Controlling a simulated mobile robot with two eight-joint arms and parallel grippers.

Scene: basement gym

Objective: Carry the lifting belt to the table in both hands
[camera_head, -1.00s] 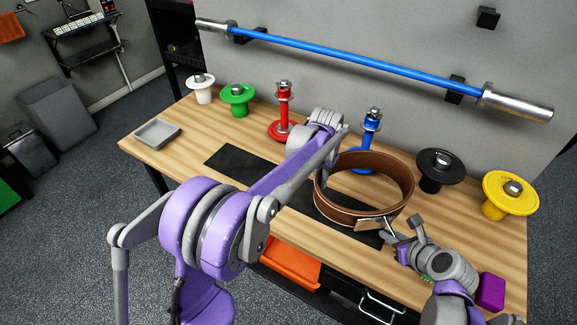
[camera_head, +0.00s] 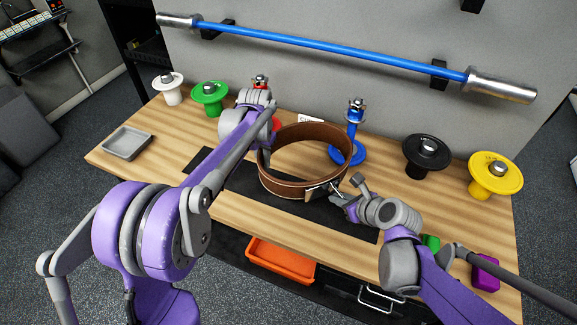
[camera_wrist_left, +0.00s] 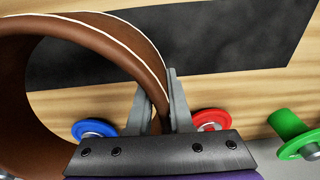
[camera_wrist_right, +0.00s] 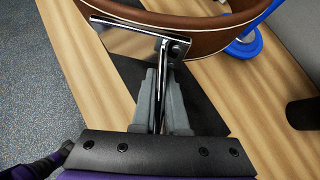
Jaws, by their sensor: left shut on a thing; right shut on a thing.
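The lifting belt (camera_head: 281,184) is a brown leather ring with pale stitching, standing on edge over the dark mat (camera_head: 238,187) on the wooden table (camera_head: 250,228). My left gripper (camera_wrist_left: 160,105) is shut on the belt's band; in the head view its fingers are mostly hidden behind my arm and the belt. My right gripper (camera_head: 338,196) is shut on the metal buckle (camera_wrist_right: 140,35) at the belt's near right side; it also shows in the right wrist view (camera_wrist_right: 160,95). Whether the belt touches the mat is hard to tell.
Red (camera_head: 275,124), blue (camera_head: 352,148), green (camera_head: 210,97), white (camera_head: 168,92), black (camera_head: 423,155) and yellow (camera_head: 494,175) stands line the table's back. A grey tray (camera_head: 126,143) is at left, a purple block (camera_head: 486,272) at right. A blue barbell (camera_head: 330,54) hangs behind.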

